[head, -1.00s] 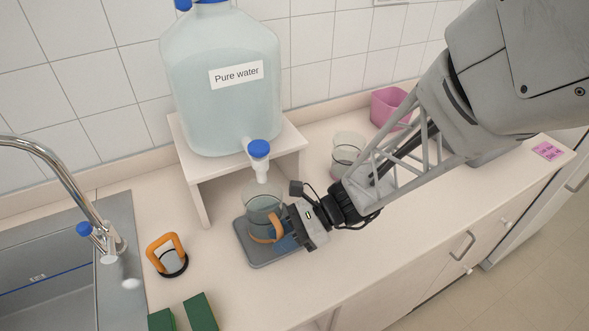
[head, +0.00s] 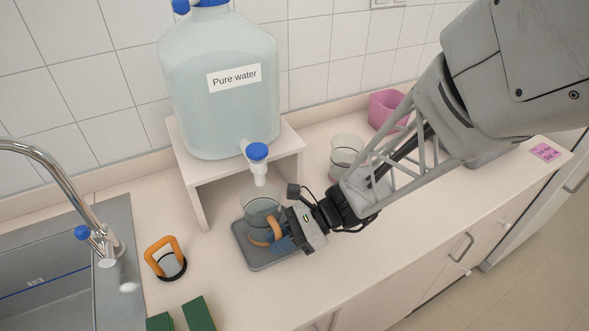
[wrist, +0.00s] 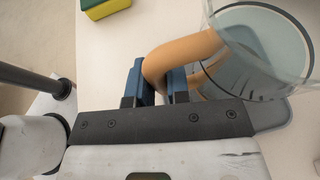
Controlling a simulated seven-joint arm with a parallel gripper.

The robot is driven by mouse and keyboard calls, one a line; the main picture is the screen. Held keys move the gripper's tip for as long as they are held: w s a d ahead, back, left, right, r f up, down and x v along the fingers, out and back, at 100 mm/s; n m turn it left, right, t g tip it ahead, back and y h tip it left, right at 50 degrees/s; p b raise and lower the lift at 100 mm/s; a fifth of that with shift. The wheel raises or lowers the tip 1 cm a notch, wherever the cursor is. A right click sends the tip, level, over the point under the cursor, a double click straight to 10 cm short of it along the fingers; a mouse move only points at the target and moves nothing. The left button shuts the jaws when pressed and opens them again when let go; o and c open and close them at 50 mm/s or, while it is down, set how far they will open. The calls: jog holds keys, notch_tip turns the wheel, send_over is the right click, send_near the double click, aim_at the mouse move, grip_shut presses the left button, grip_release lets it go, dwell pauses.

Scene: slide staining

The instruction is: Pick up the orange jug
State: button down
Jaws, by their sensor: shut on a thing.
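The orange jug (head: 261,209) is a clear glass vessel with an orange handle, seen in the head view below the water tank's spout. Its base is at a grey pad (head: 247,262); I cannot tell whether it rests on it or is slightly raised. It looks upright and seems to hold some clear liquid. My gripper (head: 286,240) is shut on the handle from the right. In the wrist view, the blue fingers of my gripper (wrist: 157,82) are on both sides of the orange handle (wrist: 185,47), with the glass body (wrist: 262,60) to the right.
The "Pure water" tank (head: 222,110) stands on a stand (head: 190,165) behind the jug. A second orange-handled item (head: 164,256) is left, near the sink (head: 60,270). A glass beaker (head: 346,155) and pink container (head: 388,108) stand behind my arm.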

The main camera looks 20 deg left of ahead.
aim_at(278, 229)
jog(key=shift+r, duration=0.2)
jog(key=shift+r, duration=0.55)
notch_tip(278, 229, up, 2)
jog(key=s+d+r, duration=0.1)
jog(key=s+d, duration=1)
jog(key=shift+d+r, duration=0.15)
jog(key=shift+r, duration=0.1)
jog(key=shift+s, duration=0.1)
dwell(0.6)
